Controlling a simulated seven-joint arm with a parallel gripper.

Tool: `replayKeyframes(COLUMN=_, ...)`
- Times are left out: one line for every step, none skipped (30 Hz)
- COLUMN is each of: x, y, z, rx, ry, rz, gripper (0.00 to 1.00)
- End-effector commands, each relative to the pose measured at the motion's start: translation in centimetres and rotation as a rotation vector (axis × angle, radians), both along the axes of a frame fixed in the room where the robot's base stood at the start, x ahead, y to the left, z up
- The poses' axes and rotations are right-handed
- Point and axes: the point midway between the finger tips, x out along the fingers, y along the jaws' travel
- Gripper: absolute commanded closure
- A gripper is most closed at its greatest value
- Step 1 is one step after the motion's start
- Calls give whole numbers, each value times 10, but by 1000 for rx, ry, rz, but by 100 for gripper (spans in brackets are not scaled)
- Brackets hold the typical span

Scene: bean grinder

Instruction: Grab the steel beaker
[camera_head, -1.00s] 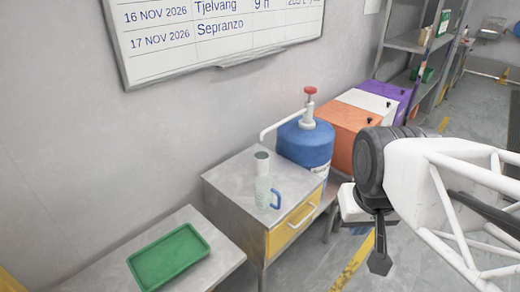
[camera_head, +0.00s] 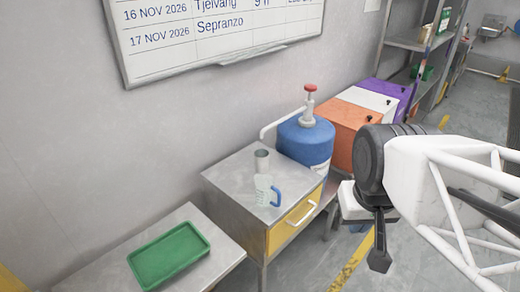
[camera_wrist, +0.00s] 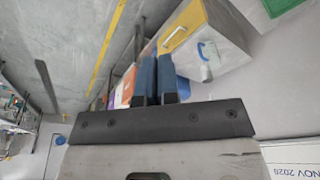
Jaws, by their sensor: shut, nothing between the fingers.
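The steel beaker (camera_head: 262,159) is a small grey cylinder standing upright on the metal top of a cabinet. A clear jug with a blue handle (camera_head: 265,191) stands just in front of it and hides its lower part. In the wrist view the jug (camera_wrist: 206,62) shows on the cabinet top, right of my fingers; the beaker is too small there to tell apart surely. My gripper (camera_head: 379,262) is at the right in the head view, well apart from the beaker. Its dark blue fingers (camera_wrist: 157,72) are shut and empty in the wrist view.
The cabinet (camera_head: 228,183) has a yellow drawer. A green tray (camera_head: 168,256) lies on a lower table at left. Orange, white and purple boxes (camera_head: 350,125) stand farther back.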

Motion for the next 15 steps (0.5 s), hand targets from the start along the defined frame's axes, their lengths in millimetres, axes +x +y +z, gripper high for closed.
replayKeyframes(x=0, y=0, z=0, rx=0, ry=0, rz=0, gripper=89)
replayKeyframes(x=0, y=0, z=0, rx=0, ry=0, rz=0, gripper=85)
replayKeyframes(x=0, y=0, z=0, rx=0, ry=0, rz=0, gripper=79)
replayKeyframes(x=0, y=0, z=0, rx=0, ry=0, rz=0, gripper=74)
replayKeyframes(x=0, y=0, z=0, rx=0, ry=0, rz=0, gripper=69)
replayKeyframes(x=0, y=0, z=0, rx=0, ry=0, rz=0, gripper=63)
replayKeyframes(x=0, y=0, z=0, rx=0, ry=0, rz=0, gripper=59)
replayKeyframes(x=0, y=0, z=0, rx=0, ry=0, rz=0, gripper=54)
replayKeyframes(x=0, y=0, z=0, rx=0, ry=0, rz=0, gripper=48)
replayKeyframes(x=0, y=0, z=0, rx=0, ry=0, rz=0, gripper=43)
replayKeyframes(x=0, y=0, z=0, rx=0, ry=0, rz=0, gripper=39)
replayKeyframes(x=0, y=0, z=0, rx=0, ry=0, rz=0, gripper=33)
replayKeyframes(x=0, y=0, z=0, rx=0, ry=0, rz=0, gripper=28)
replayKeyframes(x=0, y=0, z=0, rx=0, ry=0, rz=0, gripper=23)
replayKeyframes(x=0, y=0, z=0, rx=0, ry=0, rz=0, gripper=17)
